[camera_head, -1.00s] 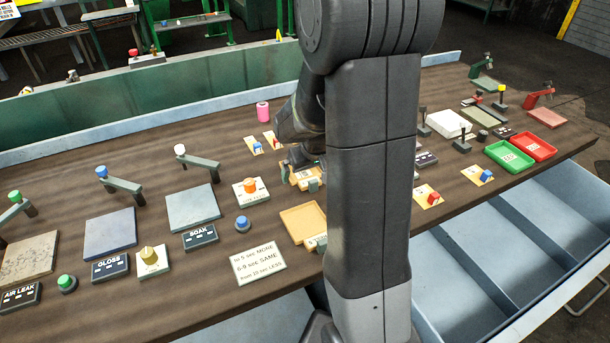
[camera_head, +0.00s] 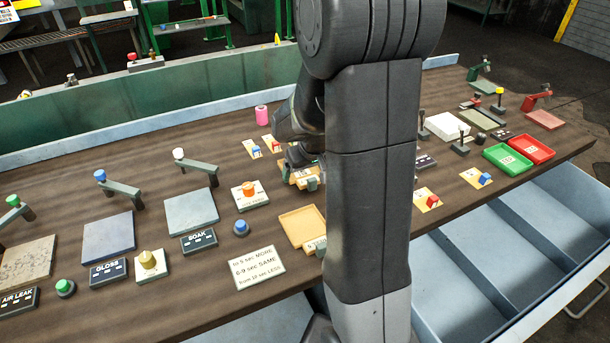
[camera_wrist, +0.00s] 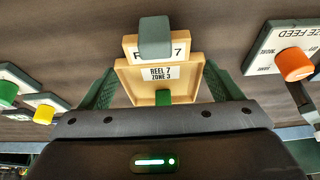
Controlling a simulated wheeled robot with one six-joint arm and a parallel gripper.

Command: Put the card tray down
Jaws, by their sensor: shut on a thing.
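The card tray is a shallow tan wooden tray. In the wrist view the tray (camera_wrist: 130,85) sits between the two green fingers of my gripper (camera_wrist: 162,84), which are shut on its sides. A card inside reads REEL 7 ZONE 3. A tan label bar with a grey-green block on it is at the tray's far edge. In the head view the tray (camera_head: 302,178) shows small at my gripper, partly hidden by my arm. I cannot tell whether it touches the table.
A second tan tray (camera_head: 300,226) lies nearer on the brown table (camera_head: 200,285).

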